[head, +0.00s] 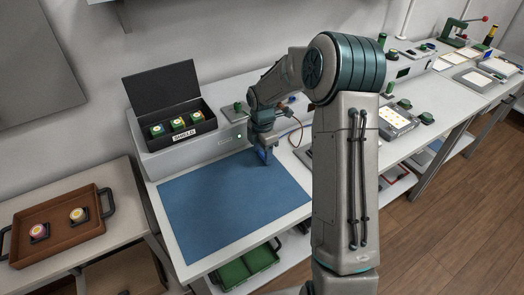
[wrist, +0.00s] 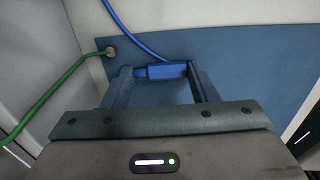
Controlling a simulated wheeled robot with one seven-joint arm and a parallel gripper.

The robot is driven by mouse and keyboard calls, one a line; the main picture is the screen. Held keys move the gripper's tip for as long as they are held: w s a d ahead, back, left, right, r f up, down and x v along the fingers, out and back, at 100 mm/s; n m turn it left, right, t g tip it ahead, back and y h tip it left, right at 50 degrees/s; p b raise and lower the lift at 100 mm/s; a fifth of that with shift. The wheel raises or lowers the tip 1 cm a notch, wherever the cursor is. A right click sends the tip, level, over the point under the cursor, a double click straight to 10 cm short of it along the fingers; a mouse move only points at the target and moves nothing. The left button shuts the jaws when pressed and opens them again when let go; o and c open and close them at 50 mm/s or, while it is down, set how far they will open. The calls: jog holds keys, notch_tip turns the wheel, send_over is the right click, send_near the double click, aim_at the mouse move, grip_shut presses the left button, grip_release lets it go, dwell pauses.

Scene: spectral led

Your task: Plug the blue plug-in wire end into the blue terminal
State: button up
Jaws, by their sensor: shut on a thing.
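My gripper (wrist: 162,72) is shut on the blue plug-in wire end (wrist: 168,71), which lies crosswise between its two fingers. A blue wire (wrist: 128,32) runs from the plug up and to the left out of the wrist view. In the head view my gripper (head: 264,157) points down over the far right part of the blue mat (head: 235,205), close to the front of the grey box (head: 190,149). The plug is too small to make out clearly there. I cannot pick out the blue terminal in either view.
A green wire (wrist: 50,92) ends at a round fitting (wrist: 110,52) left of my gripper. An open black SHIELD case (head: 182,134) with several coloured pieces stands on the grey box. A brown tray (head: 60,228) sits on the left table. The mat's front is clear.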

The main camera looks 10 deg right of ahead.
aim_at(262, 154)
jog(key=shift+r+p, duration=1.45)
jog(key=shift+r, duration=0.35)
jog(key=shift+o, duration=1.2)
jog(key=shift+c, duration=1.3)
